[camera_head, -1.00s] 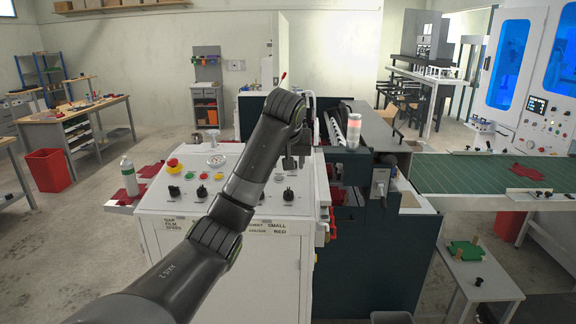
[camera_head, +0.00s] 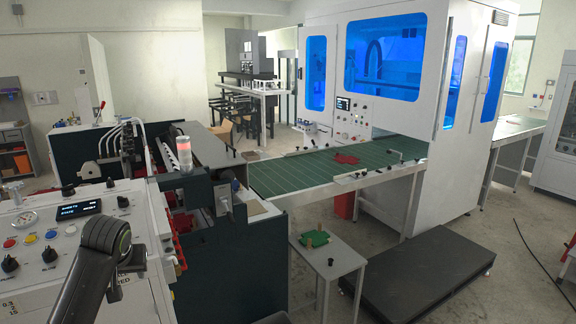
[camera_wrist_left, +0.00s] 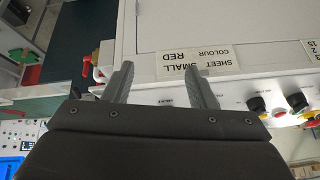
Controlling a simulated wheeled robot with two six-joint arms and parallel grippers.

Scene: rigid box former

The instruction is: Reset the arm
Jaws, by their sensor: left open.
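My left arm comes in at the lower left of the head view, in front of the white control panel (camera_head: 40,262) with its knobs, coloured buttons and small display. The left gripper (camera_wrist_left: 160,85) shows in the left wrist view with its two fingers apart and nothing between them. Beyond the fingers is the white cabinet face with a label (camera_wrist_left: 207,64) reading "SHEET SMALL COLOUR RED". Black knobs and a red button of the panel lie to the right of the fingers. In the head view the fingers cannot be made out. My right gripper is not in view.
A green conveyor (camera_head: 300,172) carries a red piece (camera_head: 346,158) toward a white enclosure (camera_head: 460,130). A small side table (camera_head: 335,262) and a low dark platform (camera_head: 425,270) stand at front right. Open floor lies further right.

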